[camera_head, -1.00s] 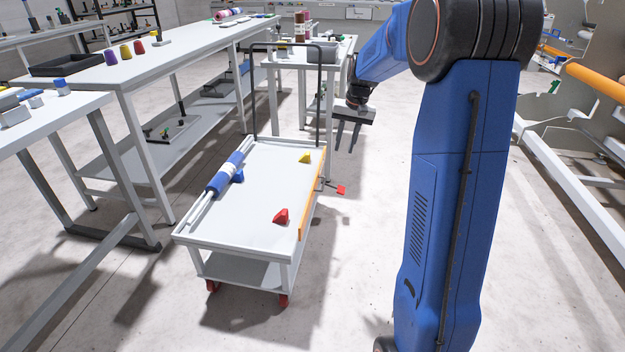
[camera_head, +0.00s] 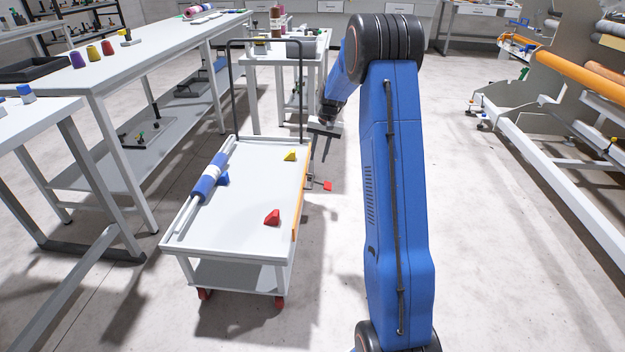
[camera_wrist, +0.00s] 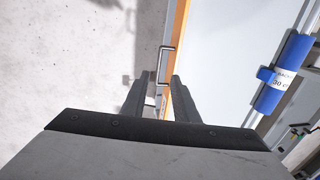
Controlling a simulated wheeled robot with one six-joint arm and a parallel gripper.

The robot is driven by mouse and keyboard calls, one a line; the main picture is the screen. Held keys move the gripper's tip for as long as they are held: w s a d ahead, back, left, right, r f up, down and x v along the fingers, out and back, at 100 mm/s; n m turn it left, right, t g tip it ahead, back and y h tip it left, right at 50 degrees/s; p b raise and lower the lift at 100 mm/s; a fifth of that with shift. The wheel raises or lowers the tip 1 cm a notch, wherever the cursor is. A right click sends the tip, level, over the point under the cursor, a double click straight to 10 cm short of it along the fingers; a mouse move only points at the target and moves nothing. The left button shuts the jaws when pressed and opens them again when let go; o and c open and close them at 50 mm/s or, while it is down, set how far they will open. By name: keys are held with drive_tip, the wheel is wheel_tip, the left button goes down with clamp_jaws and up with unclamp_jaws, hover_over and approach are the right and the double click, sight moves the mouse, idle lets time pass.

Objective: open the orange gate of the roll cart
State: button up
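The roll cart (camera_head: 232,240) stands in the middle of the head view. Its orange gate (camera_head: 299,207) runs upright along the cart's right side and appears closed. In the wrist view the orange gate (camera_wrist: 181,30) is a strip beside the white deck, with a small metal handle (camera_wrist: 164,66) on its outer side. My gripper (camera_head: 322,142) hangs beside the cart's far right corner. In the wrist view my gripper (camera_wrist: 156,84) is open, and the handle shows between and beyond its fingertips. I cannot tell whether they touch. A red tab (camera_head: 327,186) sticks out low beside the gate.
A blue-banded roll (camera_head: 208,182) lies along the deck's left side. A yellow block (camera_head: 290,157) and a red block (camera_head: 272,217) lie on the deck. A black push handle (camera_head: 236,95) rises at the far end. Workbenches stand left and behind.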

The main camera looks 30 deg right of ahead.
sight(312, 183)
drive_tip(key=f, duration=0.4)
drive_tip(key=w+a+f, duration=0.1)
drive_tip(key=f, duration=0.7)
drive_tip(key=shift+w+a+f, duration=0.1)
drive_tip(key=shift+w+a, duration=0.05)
drive_tip(key=shift+a, duration=0.25)
clamp_jaws()
